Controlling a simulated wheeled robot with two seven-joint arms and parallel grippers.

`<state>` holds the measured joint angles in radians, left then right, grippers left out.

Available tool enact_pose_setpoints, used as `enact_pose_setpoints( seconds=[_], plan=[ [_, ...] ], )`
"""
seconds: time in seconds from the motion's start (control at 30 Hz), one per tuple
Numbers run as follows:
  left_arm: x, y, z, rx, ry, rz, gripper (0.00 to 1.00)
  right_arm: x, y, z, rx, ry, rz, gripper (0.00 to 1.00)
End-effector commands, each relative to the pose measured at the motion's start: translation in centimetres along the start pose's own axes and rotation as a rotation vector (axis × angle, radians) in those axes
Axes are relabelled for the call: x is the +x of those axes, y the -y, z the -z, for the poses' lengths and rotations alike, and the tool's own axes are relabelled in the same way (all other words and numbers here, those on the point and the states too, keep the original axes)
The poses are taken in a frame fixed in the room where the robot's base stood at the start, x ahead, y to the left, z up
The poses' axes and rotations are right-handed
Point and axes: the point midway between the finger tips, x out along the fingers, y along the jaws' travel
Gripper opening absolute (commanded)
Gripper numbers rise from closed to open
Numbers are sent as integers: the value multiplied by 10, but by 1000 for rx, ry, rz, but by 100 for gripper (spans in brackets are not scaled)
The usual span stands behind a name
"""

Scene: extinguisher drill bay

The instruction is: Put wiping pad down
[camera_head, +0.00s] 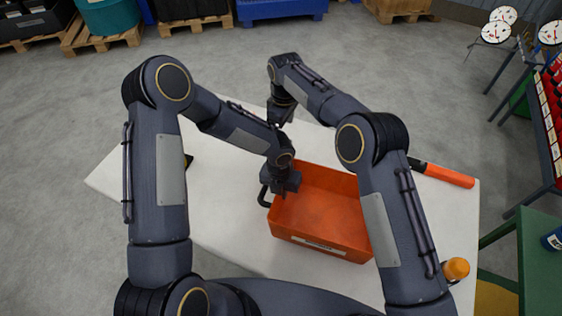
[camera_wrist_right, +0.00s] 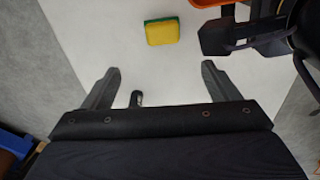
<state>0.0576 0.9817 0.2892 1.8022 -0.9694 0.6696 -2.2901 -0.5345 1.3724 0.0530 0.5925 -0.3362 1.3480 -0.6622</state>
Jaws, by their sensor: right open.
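The wiping pad (camera_wrist_right: 162,31), yellow with a green layer, appears to lie on the white table in the right wrist view. It is just beyond my right gripper (camera_wrist_right: 160,67), whose fingers are spread wide and empty, apart from the pad. The pad cannot be made out in the head view. There, my right gripper (camera_head: 279,118) is over the table behind the orange crate (camera_head: 325,215). My left gripper (camera_head: 281,190) points down at the crate's left side, by a black handle. Whether its fingers are closed is unclear.
An orange and black tube (camera_head: 445,174) lies at the table's right, and an orange-capped bottle (camera_head: 456,268) stands at the right front. A dark and yellow item (camera_head: 188,160) is partly hidden by my left arm. The white table (camera_head: 225,215) is bare left of the crate.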

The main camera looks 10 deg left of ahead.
Motion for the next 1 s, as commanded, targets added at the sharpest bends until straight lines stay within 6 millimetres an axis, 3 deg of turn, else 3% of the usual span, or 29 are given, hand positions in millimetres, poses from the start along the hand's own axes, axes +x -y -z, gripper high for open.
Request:
enact_pose_setpoints(
  seconds=[0.4, 0.67, 1.0],
  plan=[
    [0, 0, 0, 1, 1, 0, 0, 66, 5, 0, -44, 39, 7, 82],
    [0, 0, 0, 1, 1, 0, 0, 88, 4, 0, -43, 37, 6, 82],
    [0, 0, 0, 2, 1, 1, 0, 137, 5, -2, -44, 37, 5, 82]
  ],
)
